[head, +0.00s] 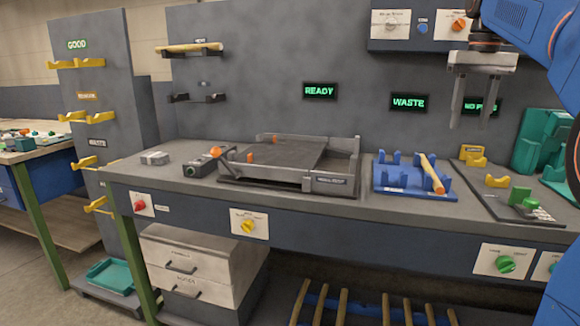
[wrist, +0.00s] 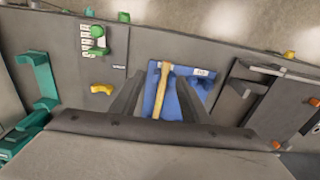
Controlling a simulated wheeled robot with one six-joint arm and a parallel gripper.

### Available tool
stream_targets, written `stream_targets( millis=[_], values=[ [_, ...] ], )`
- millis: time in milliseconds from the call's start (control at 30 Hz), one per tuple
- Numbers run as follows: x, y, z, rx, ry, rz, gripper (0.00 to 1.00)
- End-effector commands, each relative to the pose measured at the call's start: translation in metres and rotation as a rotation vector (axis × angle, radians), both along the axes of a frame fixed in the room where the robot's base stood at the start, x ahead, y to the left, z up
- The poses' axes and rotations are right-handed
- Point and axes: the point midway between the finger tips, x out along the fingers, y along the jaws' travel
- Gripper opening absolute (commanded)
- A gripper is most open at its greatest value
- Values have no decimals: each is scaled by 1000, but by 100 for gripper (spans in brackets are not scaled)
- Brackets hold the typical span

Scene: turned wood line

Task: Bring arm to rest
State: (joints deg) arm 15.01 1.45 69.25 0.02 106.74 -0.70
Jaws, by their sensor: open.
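My gripper (head: 470,98) hangs at the upper right of the head view, fingers pointing down and apart, with nothing between them. It is well above the bench and in front of the back panel. In the wrist view my gripper (wrist: 160,105) looks down on the bench with its two fingers spread. Between them, far below, a turned wooden piece (wrist: 160,92) lies on the blue rack (wrist: 187,103). In the head view the wooden piece (head: 432,174) leans across the blue rack (head: 405,188).
A grey tray fixture (head: 345,168) stands mid-bench. To the right are yellow rests (head: 497,181), a green knob (head: 522,198) and a teal fixture (head: 530,140). Signs on the panel read READY (head: 319,91) and WASTE (head: 408,102). Another wooden piece (head: 190,48) lies on upper wall hooks.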

Motion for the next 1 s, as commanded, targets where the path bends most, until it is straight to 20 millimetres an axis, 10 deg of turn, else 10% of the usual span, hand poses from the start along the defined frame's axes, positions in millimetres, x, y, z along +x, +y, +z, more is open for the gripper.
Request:
stream_targets(
  millis=[467,1000],
  values=[
    [-78,57,-74,-24,-109,78,42],
    [-202,114,-235,-44,-268,186,42]
  ],
)
